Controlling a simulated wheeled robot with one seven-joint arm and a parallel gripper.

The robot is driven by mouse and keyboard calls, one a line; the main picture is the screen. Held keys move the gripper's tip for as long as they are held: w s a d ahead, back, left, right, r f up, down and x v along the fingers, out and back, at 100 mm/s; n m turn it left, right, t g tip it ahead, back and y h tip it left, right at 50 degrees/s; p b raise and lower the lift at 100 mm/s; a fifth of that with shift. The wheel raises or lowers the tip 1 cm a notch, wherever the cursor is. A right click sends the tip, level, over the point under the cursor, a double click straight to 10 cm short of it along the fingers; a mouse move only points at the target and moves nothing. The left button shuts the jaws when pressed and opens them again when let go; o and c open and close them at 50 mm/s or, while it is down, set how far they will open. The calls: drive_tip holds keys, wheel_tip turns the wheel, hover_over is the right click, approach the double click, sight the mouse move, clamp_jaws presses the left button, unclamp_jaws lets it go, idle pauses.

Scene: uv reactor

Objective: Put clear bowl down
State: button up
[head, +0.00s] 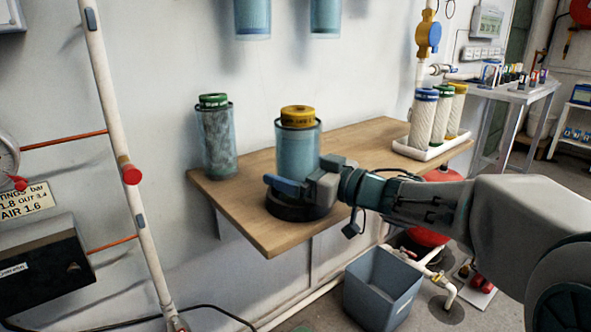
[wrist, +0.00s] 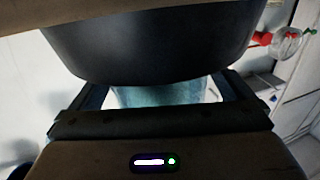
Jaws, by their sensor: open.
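The clear bowl (head: 297,150) is a teal-tinted see-through cylinder, upright on the wooden shelf (head: 245,215). A yellow-topped cartridge (head: 298,117) stands inside it. A wide black round piece (head: 292,210) is at its foot, near the shelf's front edge. My gripper (head: 302,186) is low at the bowl, just above the black piece, with its fingers open on either side of it. In the wrist view the bowl (wrist: 160,96) shows between the spread fingers, and the black piece (wrist: 150,45) fills the top. Whether a finger touches the bowl is hidden.
Another clear bowl with a green-topped cartridge (head: 217,135) stands left on the shelf. A white tray (head: 420,152) with several white cartridges is at the right end. Two teal bowls hang on the wall above. A grey bin (head: 383,290) is below. The shelf's left front is bare.

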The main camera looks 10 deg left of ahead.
drive_tip(key=p+v, duration=0.3)
drive_tip(key=v, duration=0.9)
drive_tip(key=w+d+f+m+t+h, duration=0.3)
drive_tip(key=w+d+m+t+h, duration=0.35)
drive_tip(key=d+h, duration=0.2)
drive_tip(key=s+d+f+m+g+h, duration=0.25)
drive_tip(key=d+f+m+h, duration=0.25)
drive_tip(key=d+f+h, duration=0.25)
drive_tip(key=s+a+f+g, duration=0.1)
drive_tip(key=s+f+g, duration=0.2)
drive_tip(key=s, duration=0.4)
drive_tip(key=s+a+f+m+g, duration=0.1)
drive_tip(key=s+f+g, duration=0.2)
drive_tip(key=s, duration=0.3)
drive_tip(key=s+f+g, duration=0.4)
drive_tip(key=s, duration=0.3)
drive_tip(key=shift+s+a, duration=0.3)
drive_tip(key=shift+a, duration=0.1)
